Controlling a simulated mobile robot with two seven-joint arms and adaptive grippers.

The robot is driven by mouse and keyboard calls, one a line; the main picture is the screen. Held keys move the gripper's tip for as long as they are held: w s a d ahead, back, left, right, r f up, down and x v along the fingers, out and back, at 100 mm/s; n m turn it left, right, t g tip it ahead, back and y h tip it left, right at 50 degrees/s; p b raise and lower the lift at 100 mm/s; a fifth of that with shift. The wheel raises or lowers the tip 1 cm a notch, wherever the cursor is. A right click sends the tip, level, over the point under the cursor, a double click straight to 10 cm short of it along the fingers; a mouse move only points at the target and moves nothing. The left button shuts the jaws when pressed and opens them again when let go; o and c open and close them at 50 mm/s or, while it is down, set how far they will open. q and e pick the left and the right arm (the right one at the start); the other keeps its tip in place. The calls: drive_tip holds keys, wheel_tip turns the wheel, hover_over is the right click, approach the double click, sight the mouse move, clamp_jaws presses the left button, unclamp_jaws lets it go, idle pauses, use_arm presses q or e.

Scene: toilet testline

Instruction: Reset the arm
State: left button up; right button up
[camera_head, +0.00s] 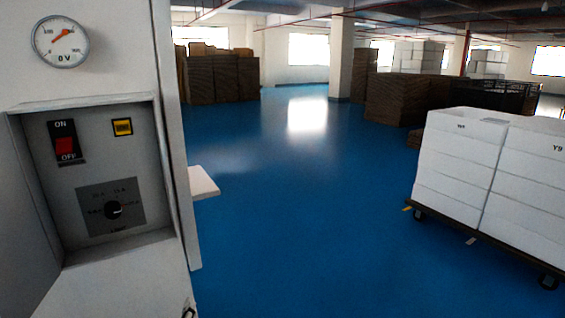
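Neither of my arms or grippers shows clearly in the head view. A small dark shape (188,312) at the bottom edge, near the panel's lower right corner, is too little to identify. A grey control panel (110,180) fills the left side, close by. It carries a red rocker switch (65,142) marked ON and OFF, a yellow square button (122,127) and a black rotary knob (113,209) with a scale around it. A round dial gauge (61,42) with a red needle sits above the panel.
A white ledge (202,182) juts out right of the panel. White boxes (460,165) stand stacked on a dark wheeled cart (488,252) at the right. Brown stacks (222,78) and a pillar (341,60) stand far back. The blue floor (300,220) between is clear.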

use_arm(q)
drive_tip(key=s+d+f+n+g+h, duration=0.1)
drive_tip(key=s+f+n+h, duration=0.15)
drive_tip(key=f+n, duration=0.4)
drive_tip(key=s+d+f+n+g+h, duration=0.1)
drive_tip(key=s+d+f+n, duration=0.2)
drive_tip(key=f, duration=0.7)
drive_tip(key=s+a+f+n+g+h, duration=0.1)
drive_tip(key=s+a+f+n, duration=0.1)
drive_tip(key=s+f+n, duration=0.9)
drive_tip(key=shift+s+a+f+n, duration=0.25)
drive_tip(key=shift+s+a+n, duration=0.15)
drive_tip(key=shift+s, duration=0.65)
